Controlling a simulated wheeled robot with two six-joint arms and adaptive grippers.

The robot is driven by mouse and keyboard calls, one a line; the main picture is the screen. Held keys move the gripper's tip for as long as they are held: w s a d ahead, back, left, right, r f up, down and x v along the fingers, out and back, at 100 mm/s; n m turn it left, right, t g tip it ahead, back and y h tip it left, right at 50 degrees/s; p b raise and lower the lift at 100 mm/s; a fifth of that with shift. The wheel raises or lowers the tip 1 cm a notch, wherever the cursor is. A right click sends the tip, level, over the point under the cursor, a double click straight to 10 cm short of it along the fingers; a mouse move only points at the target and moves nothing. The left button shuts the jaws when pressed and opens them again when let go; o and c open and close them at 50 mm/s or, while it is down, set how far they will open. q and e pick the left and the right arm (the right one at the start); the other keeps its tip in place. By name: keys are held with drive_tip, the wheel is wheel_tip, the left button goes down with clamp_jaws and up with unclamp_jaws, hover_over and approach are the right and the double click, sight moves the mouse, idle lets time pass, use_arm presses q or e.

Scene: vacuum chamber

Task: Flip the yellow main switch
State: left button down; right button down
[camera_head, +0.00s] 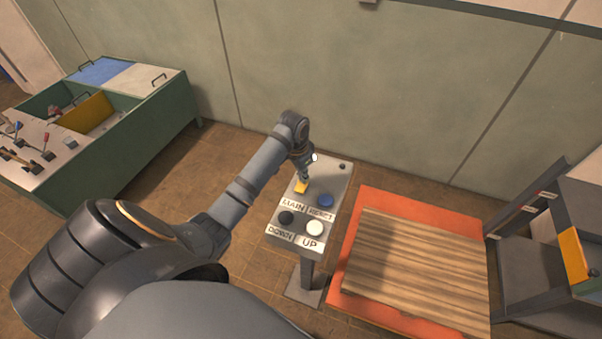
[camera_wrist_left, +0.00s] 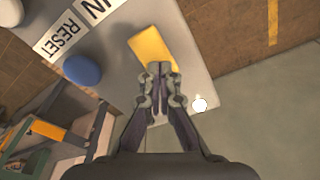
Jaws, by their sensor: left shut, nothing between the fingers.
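The yellow main switch (camera_head: 301,187) sits on a grey control panel on a post, beside the MAIN label. In the left wrist view the yellow switch (camera_wrist_left: 152,48) lies right at my fingertips. My left gripper (camera_head: 303,174) is shut with nothing between its fingers, and its tips are over or against the switch; I cannot tell whether they touch. The shut fingers also show in the left wrist view (camera_wrist_left: 159,70) and cover the near part of the switch. My right gripper is not in view.
The panel (camera_head: 345,185) also bears a blue RESET button (camera_head: 325,201), a black DOWN button (camera_head: 286,217) and a white UP button (camera_head: 315,228). An orange platform with wooden planks (camera_head: 420,265) lies to the right. A green cabinet (camera_head: 130,140) stands at left.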

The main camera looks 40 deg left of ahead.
use_arm(q)
drive_tip(key=shift+f, duration=0.3)
wheel_tip(320, 180, up, 2)
drive_tip(key=shift+r+p, duration=0.25)
drive_tip(key=shift+p, duration=0.75)
drive_tip(key=shift+r, duration=2.3)
drive_tip(key=shift+f, duration=0.1)
